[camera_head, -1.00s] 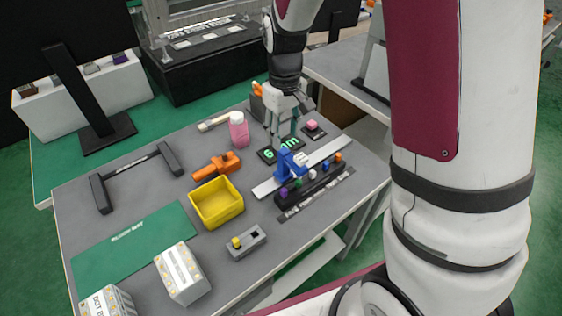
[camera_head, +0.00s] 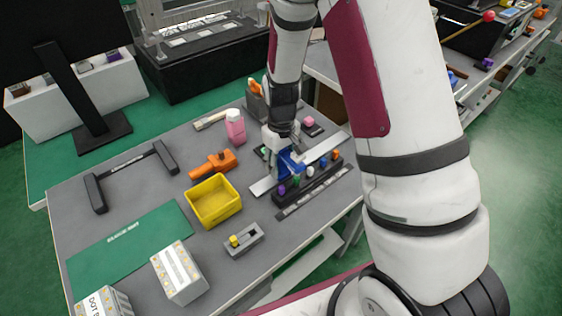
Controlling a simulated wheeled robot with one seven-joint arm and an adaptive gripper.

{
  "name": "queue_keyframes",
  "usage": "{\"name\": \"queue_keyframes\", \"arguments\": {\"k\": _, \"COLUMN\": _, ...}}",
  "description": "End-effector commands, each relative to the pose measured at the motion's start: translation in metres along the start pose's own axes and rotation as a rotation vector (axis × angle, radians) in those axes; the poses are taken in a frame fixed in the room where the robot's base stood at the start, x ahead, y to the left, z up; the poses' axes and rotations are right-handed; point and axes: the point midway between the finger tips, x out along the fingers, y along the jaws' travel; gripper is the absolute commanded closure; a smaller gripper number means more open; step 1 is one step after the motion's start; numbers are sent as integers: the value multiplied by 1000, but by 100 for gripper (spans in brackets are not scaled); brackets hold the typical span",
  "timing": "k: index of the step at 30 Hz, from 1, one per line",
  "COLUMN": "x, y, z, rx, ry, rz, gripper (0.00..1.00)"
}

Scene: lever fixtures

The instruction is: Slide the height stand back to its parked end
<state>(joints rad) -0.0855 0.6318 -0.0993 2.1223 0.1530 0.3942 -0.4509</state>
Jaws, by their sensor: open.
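The height stand is a small blue block (camera_head: 291,164) on a pale flat rail (camera_head: 327,147) on the grey table. It sits around the middle of the rail, and my gripper partly covers it. My gripper (camera_head: 281,160) is open and points down at the stand, with its fingers close against or around it. I cannot tell whether they touch it. The rail's left end (camera_head: 263,187) is bare.
A black rack (camera_head: 306,186) with several coloured knobs runs along the rail's front side. A yellow bin (camera_head: 214,203), an orange tool (camera_head: 213,164), a pink bottle (camera_head: 235,127) and a grey switch box (camera_head: 243,240) stand to the left.

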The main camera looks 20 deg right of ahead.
Motion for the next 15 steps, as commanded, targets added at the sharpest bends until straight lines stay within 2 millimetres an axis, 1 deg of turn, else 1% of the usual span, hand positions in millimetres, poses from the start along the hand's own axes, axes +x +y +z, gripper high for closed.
{"name": "queue_keyframes", "arguments": {"k": 3, "x": 0, "y": 0, "z": 0, "rx": 0, "ry": 0, "rz": 0, "gripper": 57}}
{"name": "queue_keyframes", "arguments": {"k": 4, "x": 0, "y": 0, "z": 0, "rx": 0, "ry": 0, "rz": 0, "gripper": 61}}
{"name": "queue_keyframes", "arguments": {"k": 5, "x": 0, "y": 0, "z": 0, "rx": 0, "ry": 0, "rz": 0, "gripper": 68}}
{"name": "queue_keyframes", "arguments": {"k": 6, "x": 0, "y": 0, "z": 0, "rx": 0, "ry": 0, "rz": 0, "gripper": 77}}
{"name": "queue_keyframes", "arguments": {"k": 8, "x": 0, "y": 0, "z": 0, "rx": 0, "ry": 0, "rz": 0, "gripper": 91}}
{"name": "queue_keyframes", "arguments": {"k": 9, "x": 0, "y": 0, "z": 0, "rx": 0, "ry": 0, "rz": 0, "gripper": 100}}
{"name": "queue_keyframes", "arguments": {"k": 15, "x": 0, "y": 0, "z": 0, "rx": 1, "ry": 0, "rz": 0, "gripper": 100}}
